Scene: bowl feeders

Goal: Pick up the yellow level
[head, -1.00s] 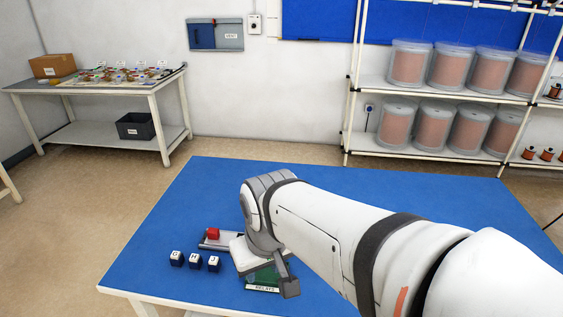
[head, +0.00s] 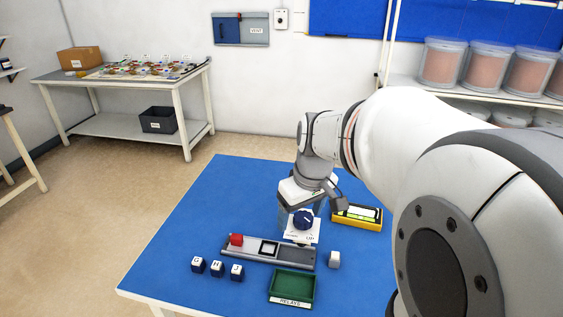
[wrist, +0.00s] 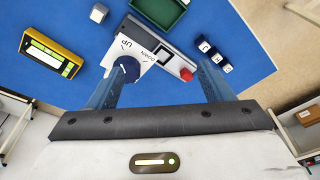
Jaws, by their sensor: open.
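The yellow level (head: 358,218) lies flat on the blue table, right of my gripper (head: 302,206) in the head view. In the wrist view the level (wrist: 48,55) is at the upper left, outside the left finger and apart from it. My gripper (wrist: 160,88) is open and empty, above the table near a white plate with a dark blue knob (head: 302,218). The knob also shows in the wrist view (wrist: 126,68), just inside the left finger.
A grey rail with a red block (head: 236,240) lies in front of the knob plate. A green tray (head: 292,284), a small grey cube (head: 334,259) and several dark lettered cubes (head: 217,269) are nearer the front edge. The table's left side is clear.

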